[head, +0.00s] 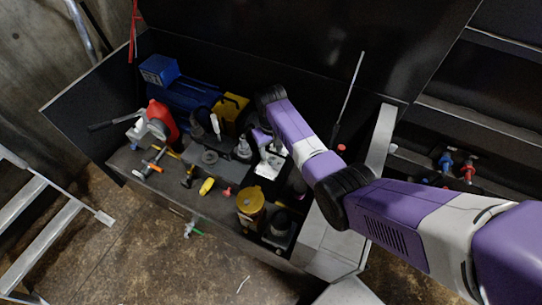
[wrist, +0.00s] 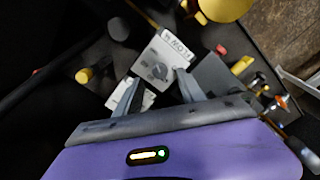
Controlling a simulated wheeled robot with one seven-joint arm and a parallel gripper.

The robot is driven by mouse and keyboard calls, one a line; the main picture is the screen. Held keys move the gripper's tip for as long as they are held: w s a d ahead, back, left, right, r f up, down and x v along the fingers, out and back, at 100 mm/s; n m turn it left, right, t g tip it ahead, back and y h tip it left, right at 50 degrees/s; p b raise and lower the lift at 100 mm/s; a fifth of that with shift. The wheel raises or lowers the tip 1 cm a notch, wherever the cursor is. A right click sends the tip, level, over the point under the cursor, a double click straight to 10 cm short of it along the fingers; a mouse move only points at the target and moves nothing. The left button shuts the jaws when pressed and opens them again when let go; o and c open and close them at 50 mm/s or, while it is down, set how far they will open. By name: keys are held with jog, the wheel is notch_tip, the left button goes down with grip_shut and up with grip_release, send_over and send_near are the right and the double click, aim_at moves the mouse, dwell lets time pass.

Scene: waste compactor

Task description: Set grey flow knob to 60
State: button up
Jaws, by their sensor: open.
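The grey flow knob (wrist: 158,71) sits on a white plate (wrist: 178,45) in the wrist view. The plate's label is seen upside down and seems to read FLOW. The knob's setting is too small to read. My gripper (wrist: 157,80) is open, its two fingers apart, with the knob in view just beyond and between the fingertips. I cannot tell how far the fingertips are from the knob, and no contact shows. In the head view my gripper (head: 263,143) is over the white plate (head: 270,166), and my arm hides part of that area.
A yellow-brown canister (head: 250,200) stands near the front edge. A yellow box (head: 230,108), a red item (head: 163,122) and a blue machine (head: 185,95) are to the left. A yellow cap (wrist: 84,76) and red piece (wrist: 221,50) flank the plate in the wrist view.

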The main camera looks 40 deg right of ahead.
aim_at(271, 159)
jog(key=shift+f, duration=1.85)
grip_shut()
